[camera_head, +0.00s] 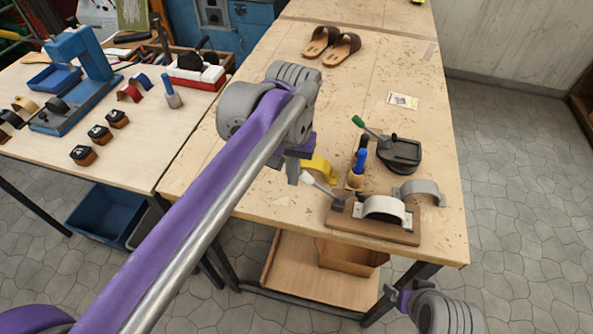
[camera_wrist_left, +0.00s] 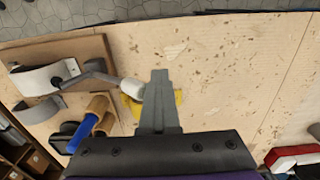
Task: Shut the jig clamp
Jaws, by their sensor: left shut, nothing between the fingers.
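The jig (camera_head: 342,222) is a brown board near the front of the wooden table, bearing a curved white and grey form (camera_head: 384,207). Its clamp lever (camera_head: 322,188) slants up to the left and ends in a white knob (camera_head: 306,178). In the left wrist view the lever (camera_wrist_left: 100,72) reaches from the board to the white knob (camera_wrist_left: 132,88). My left gripper (camera_head: 293,175) is shut and empty, just left of the knob; its fingers (camera_wrist_left: 158,85) appear beside the knob, and contact is unclear. My right gripper (camera_head: 396,297) is low, beyond the table's front edge; its fingers are too small to judge.
A yellow piece (camera_head: 318,167) lies behind the knob. A holder with a blue-handled tool (camera_head: 360,160), a black device with a green-knobbed lever (camera_head: 400,153) and a grey curved piece (camera_head: 420,190) stand close by. Sandals (camera_head: 333,44) lie far back. The table's middle is mostly clear.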

